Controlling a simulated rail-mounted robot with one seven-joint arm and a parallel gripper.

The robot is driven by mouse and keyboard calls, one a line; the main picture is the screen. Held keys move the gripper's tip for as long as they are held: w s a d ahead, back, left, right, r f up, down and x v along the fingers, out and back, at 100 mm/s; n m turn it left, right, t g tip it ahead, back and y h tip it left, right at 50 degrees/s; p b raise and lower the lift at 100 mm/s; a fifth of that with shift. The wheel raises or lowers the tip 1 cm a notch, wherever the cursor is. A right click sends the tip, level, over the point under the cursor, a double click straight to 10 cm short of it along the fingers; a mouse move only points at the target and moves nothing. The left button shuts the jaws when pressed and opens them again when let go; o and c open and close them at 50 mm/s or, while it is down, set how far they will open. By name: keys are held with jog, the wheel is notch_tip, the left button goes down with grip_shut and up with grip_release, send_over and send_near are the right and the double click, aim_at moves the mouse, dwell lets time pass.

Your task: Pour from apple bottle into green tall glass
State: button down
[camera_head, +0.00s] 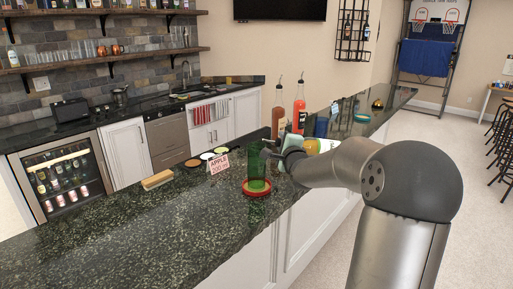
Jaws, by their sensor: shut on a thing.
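The green tall glass (257,166) stands upright on a red coaster (257,193) on the dark bar counter. A small card reading "APPLE 200 ml" (219,163) stands just left of it. My gripper (284,150) is right beside the glass's upper right side, largely hidden by my wrist. It is shut on what seems to be the apple bottle; a yellow-green part (312,146) shows behind my wrist. The bottle's tilt and any liquid stream cannot be made out. The level in the glass is unclear.
Two orange-red bottles with pourers, one (279,113) left of the other (299,110), stand behind my gripper. A wooden block (157,180) and several small round coasters (207,156) lie to the left. A blue cup (321,127) stands beyond my wrist. The front left counter is clear.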

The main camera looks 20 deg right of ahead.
jog(key=shift+a+r+n, duration=0.15)
jog(key=shift+r+n, duration=0.15)
jog(key=shift+r, duration=0.05)
dwell(0.3)
jog(key=shift+r+n+b, duration=0.5)
jog(key=shift+r+n, duration=0.15)
jog(key=shift+n, duration=0.45)
dwell(6.2)
